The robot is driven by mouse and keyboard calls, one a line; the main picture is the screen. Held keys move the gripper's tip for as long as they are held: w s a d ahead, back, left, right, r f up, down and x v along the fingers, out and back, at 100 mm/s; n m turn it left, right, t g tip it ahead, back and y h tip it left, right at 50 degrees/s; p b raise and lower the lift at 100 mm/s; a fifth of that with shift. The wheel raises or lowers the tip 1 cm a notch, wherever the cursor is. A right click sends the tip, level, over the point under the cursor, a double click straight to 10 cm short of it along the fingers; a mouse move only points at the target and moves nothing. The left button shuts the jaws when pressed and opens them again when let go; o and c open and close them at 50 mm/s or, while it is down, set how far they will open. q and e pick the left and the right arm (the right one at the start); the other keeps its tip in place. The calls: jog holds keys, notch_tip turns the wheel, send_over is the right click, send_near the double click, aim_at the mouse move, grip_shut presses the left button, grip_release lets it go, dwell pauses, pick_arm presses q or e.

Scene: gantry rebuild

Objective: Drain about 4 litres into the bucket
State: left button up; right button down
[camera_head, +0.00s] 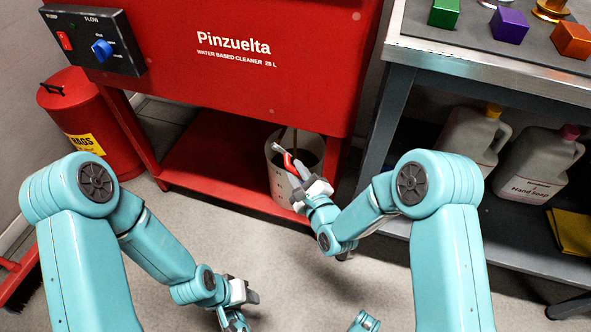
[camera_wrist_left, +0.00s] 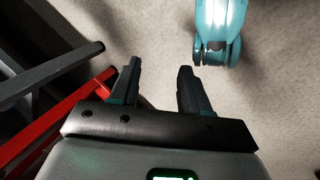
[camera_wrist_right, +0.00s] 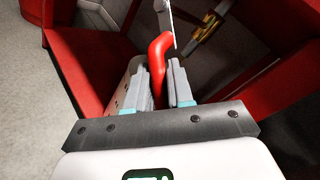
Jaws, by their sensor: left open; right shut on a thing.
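The white bucket (camera_head: 283,192) with dark marks stands on the red lower shelf below the red cleaner tank (camera_head: 250,45). Its inside looks dark; I cannot read a level. A thin brownish vertical strip shows above its mouth; I cannot tell whether it is liquid. My right gripper (camera_head: 300,172) is at the bucket's mouth, shut on a red lever handle (camera_wrist_right: 158,62) with a grey metal arm. A brass valve (camera_wrist_right: 208,25) shows behind in the right wrist view. My left gripper (camera_wrist_left: 158,82) is open and empty above the floor.
A flow panel (camera_head: 93,42) with a blue knob and red switch is on the tank. A red rags bin (camera_head: 95,125) stands left. A grey bench (camera_head: 480,62) with white jugs (camera_head: 535,165) beneath stands right. Red and grey bars (camera_wrist_left: 60,120) lie left of my left gripper.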

jog(key=r+n+g+h+p, duration=0.1)
jog(key=p, duration=0.1)
jog(key=d+r+n+g+p, duration=0.1)
jog(key=r+p, duration=0.1)
jog(key=shift+s+d+r+h, duration=0.1)
jog(key=shift+s+h, duration=0.1)
jog(key=shift+h, duration=0.2)
jog(key=shift+d+r+n+g+h+p, duration=0.15)
jog(key=shift+r+n+g+h+p, duration=0.55)
jog(key=shift+p, duration=0.55)
pick_arm(q)
notch_tip(320, 180, up, 7)
jog(key=s+d, duration=0.1)
jog(key=shift+s+d+m+g+p, duration=0.15)
jog(key=shift+m+g+p, duration=0.15)
pick_arm(e)
jog(key=shift+r+n, duration=0.15)
jog(key=shift+n, duration=0.15)
pick_arm(q)
jog(key=shift+r, duration=0.15)
pick_arm(e)
jog(key=shift+h, duration=0.3)
jog(key=c, duration=1.1)
grip_release()
